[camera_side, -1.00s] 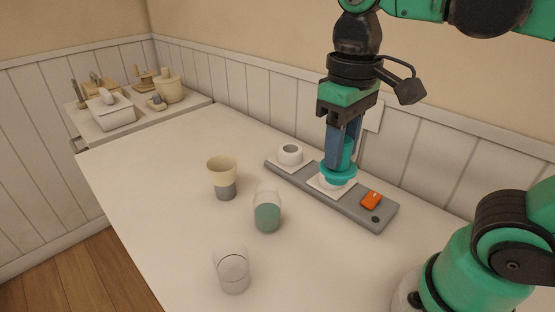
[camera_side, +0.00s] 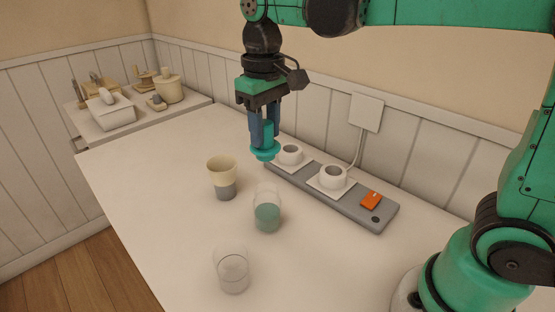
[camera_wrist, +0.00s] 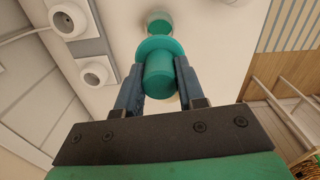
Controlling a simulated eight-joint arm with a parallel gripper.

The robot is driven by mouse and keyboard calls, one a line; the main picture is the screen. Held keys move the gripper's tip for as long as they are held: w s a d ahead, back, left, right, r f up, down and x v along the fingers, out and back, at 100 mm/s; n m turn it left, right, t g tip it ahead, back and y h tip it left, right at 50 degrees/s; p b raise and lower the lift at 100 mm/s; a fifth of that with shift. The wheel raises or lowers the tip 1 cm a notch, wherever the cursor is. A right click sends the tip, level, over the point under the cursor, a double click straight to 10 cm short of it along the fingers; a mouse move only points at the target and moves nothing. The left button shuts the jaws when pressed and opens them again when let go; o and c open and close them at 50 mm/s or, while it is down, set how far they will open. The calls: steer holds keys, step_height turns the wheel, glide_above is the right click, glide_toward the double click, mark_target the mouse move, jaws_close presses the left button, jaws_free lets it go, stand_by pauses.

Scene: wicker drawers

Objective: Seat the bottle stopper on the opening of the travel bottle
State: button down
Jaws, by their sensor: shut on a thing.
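My gripper (camera_side: 263,145) is shut on the teal bottle stopper (camera_side: 265,154), a round plug with a wider flange at its lower end. It hangs upright above the table, just left of the grey strip's far end. In the wrist view the stopper (camera_wrist: 158,80) sits between the two blue fingers (camera_wrist: 158,95). A clear rounded vessel with green contents (camera_side: 267,214) stands in front of and below the stopper; it may be the travel bottle. It also shows in the wrist view (camera_wrist: 159,17), partly covered by the stopper's flange.
A cream and grey cup (camera_side: 223,180) stands left of the green-filled vessel. A clear glass (camera_side: 233,272) is nearer the front. The grey strip (camera_side: 357,213) carries two white round sockets and an orange switch (camera_side: 371,200). A side shelf (camera_side: 140,119) holds several containers.

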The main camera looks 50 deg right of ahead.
mark_target(266, 158)
steer(key=shift+f, duration=0.1)
steer(key=shift+f, duration=2.8)
steer(key=shift+f, duration=1.35)
steer(key=shift+c, duration=2.2)
jaws_free()
steer(key=shift+r, duration=2.8)
steer(key=shift+s, duration=0.1)
